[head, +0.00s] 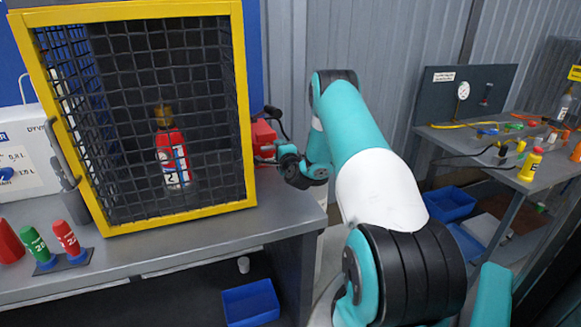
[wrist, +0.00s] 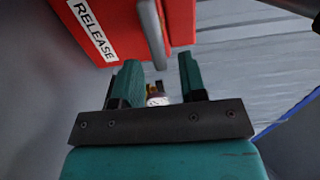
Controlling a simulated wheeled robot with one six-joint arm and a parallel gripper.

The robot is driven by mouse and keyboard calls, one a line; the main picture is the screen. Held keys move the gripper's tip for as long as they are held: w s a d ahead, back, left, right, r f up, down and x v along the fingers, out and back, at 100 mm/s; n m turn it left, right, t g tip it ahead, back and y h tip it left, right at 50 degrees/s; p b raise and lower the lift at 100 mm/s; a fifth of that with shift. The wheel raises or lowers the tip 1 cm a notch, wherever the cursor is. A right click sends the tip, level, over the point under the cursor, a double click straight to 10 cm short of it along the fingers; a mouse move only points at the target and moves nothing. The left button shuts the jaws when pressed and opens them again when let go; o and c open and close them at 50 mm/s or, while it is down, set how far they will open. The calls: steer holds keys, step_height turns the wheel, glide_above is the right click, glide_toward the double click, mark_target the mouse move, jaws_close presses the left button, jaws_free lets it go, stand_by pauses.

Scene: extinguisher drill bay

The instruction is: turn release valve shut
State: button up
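The red release box (head: 263,136) is fixed beside the right side of the yellow-framed cage in the head view. In the wrist view the red box (wrist: 120,25) fills the top, with a white RELEASE label (wrist: 92,28). A grey flat valve handle (wrist: 152,35) stands out from its face and points down toward my gripper. My gripper (wrist: 158,63) is open, its two teal fingers apart. The handle's lower end shows in line with the gap between the fingertips; I cannot tell whether they touch. In the head view my gripper's fingers are mostly hidden by my wrist.
The cage (head: 248,100) holds a red extinguisher bottle (head: 172,150) and stands on a grey bench (head: 215,232). A second table (head: 480,150) with small items is at right. Blue bins (head: 250,303) are below.

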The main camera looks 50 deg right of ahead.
steer(key=b+v, duration=0.9)
steer(key=b, duration=0.2)
steer(key=b+v, duration=0.5)
steer(key=shift+s+a+f+b, duration=0.15)
steer(key=shift+s+f+b, duration=0.15)
steer(key=shift+b, duration=0.1)
steer(key=shift+s+a+r+b, duration=0.25)
steer(key=shift+s+a+b, duration=0.15)
steer(key=shift+s+b, duration=0.15)
